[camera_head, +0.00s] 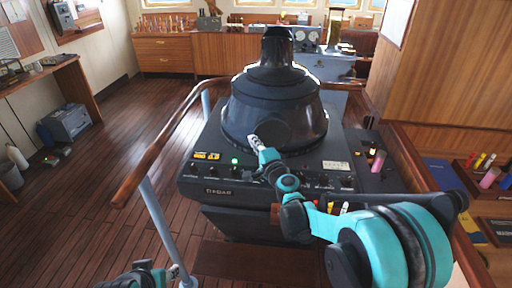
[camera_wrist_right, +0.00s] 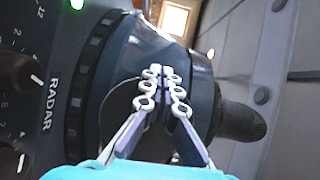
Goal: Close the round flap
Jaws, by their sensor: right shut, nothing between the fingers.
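The round flap (camera_head: 275,131) is a dark disc low on the front of the black radar cone (camera_head: 292,105). It looks nearly flush with the cone; I cannot tell whether it is fully shut. My right gripper (camera_head: 252,138) is at the flap's left side, its fingers shut and empty. In the right wrist view the fingertips (camera_wrist_right: 161,72) are together in front of the flap (camera_wrist_right: 153,138) and partly hide it. Whether they touch it is unclear. My left gripper (camera_head: 174,271) shows only partly at the bottom edge, away from the radar.
The radar console (camera_head: 222,193) has knobs, a green light and yellow labels along its front. A wooden handrail (camera_head: 160,143) curves around its left side. A shelf with markers (camera_head: 480,160) stands at the right.

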